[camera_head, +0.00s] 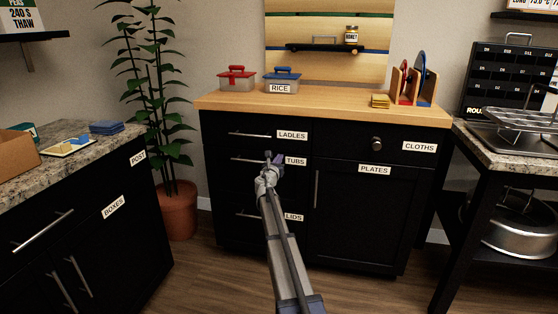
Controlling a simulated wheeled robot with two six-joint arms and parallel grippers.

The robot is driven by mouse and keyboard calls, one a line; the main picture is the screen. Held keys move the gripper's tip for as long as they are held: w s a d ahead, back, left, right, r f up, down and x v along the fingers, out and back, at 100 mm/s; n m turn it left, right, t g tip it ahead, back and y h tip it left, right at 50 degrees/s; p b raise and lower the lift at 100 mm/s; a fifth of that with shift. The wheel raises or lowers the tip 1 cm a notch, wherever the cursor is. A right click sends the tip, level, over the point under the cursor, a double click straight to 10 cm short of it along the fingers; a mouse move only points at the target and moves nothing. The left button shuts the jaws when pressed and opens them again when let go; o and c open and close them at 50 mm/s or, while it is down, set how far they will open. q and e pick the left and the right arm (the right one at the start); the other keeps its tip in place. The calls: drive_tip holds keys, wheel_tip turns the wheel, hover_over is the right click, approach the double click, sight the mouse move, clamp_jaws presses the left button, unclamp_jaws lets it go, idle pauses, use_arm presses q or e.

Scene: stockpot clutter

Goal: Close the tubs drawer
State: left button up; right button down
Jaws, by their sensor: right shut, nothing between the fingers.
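The tubs drawer (248,174) is the black middle drawer in the left column of the cabinet, with a white TUBS label (296,161) and a silver bar handle (246,160). Its front looks flush or nearly flush with the drawers above and below; I cannot tell if a small gap is left. My right gripper (274,158) is shut and empty, in front of the drawer at the right end of the handle, just left of the label. I cannot tell whether it touches the front. My right arm hides part of the lids drawer. My left gripper is out of view.
The ladles drawer (225,127) is above and the lids drawer (230,205) below. The plates door (360,215) is to the right. A potted plant (176,212) stands left of the cabinet. Red-lidded and blue-lidded tubs stand on the wooden top (330,105). Open floor lies in front.

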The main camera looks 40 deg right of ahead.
drive_tip(key=v, duration=1.4)
drive_tip(key=s+a+f+m+g+y, duration=0.2)
drive_tip(key=s+a+f+m, duration=0.3)
drive_tip(key=a, duration=0.4)
drive_tip(key=s+a+f+m+g+y+p, duration=0.1)
drive_tip(key=s+a+f+m+g+y, duration=0.1)
drive_tip(key=s+a+f+m, duration=0.5)
drive_tip(key=s+a+f+m+g+y, duration=0.2)
drive_tip(key=a+m, duration=0.2)
drive_tip(key=a, duration=0.7)
drive_tip(key=s+a+f+m+g+y+p, duration=0.1)
drive_tip(key=s+a+f+m+g+y, duration=0.2)
drive_tip(key=s+a, duration=0.75)
drive_tip(key=s+a+f+m+g+y, duration=0.2)
drive_tip(key=s+a+m+g+y, duration=0.15)
drive_tip(key=s+a, duration=0.7)
wheel_tip(320, 180, up, 37)
drive_tip(key=w+p, duration=0.1)
drive_tip(key=p, duration=3.7)
drive_tip(key=shift+a+t, duration=0.25)
drive_tip(key=shift+t, duration=0.1)
